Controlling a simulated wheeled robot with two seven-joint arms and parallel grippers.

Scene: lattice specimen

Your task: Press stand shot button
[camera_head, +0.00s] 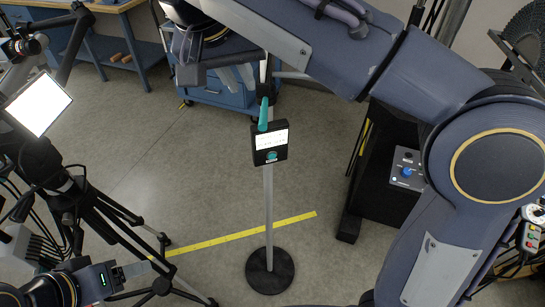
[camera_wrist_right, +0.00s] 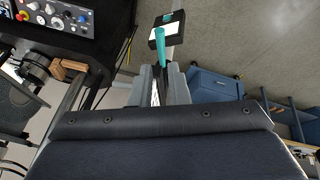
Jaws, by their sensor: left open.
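A black button box (camera_head: 269,155) with a white label and a round teal button (camera_head: 271,156) is mounted on a thin grey pole with a round black base (camera_head: 270,270). The box also shows in the right wrist view (camera_wrist_right: 168,30), beyond my right gripper (camera_wrist_right: 163,72). A slim teal piece (camera_wrist_right: 159,48) runs from near the right fingertips toward the box; in the head view it overlaps the box's top edge. I cannot tell whether it is held or part of the stand. My left gripper (camera_head: 136,268) is open at the lower left, away from the stand.
A lit panel (camera_head: 38,103) and black tripod (camera_head: 90,210) stand at the left. A blue cabinet (camera_head: 222,90) is behind the stand. A dark case with a blue-knobbed control panel (camera_head: 407,168) stands at the right. Yellow tape (camera_head: 240,234) crosses the floor; the floor around the base is clear.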

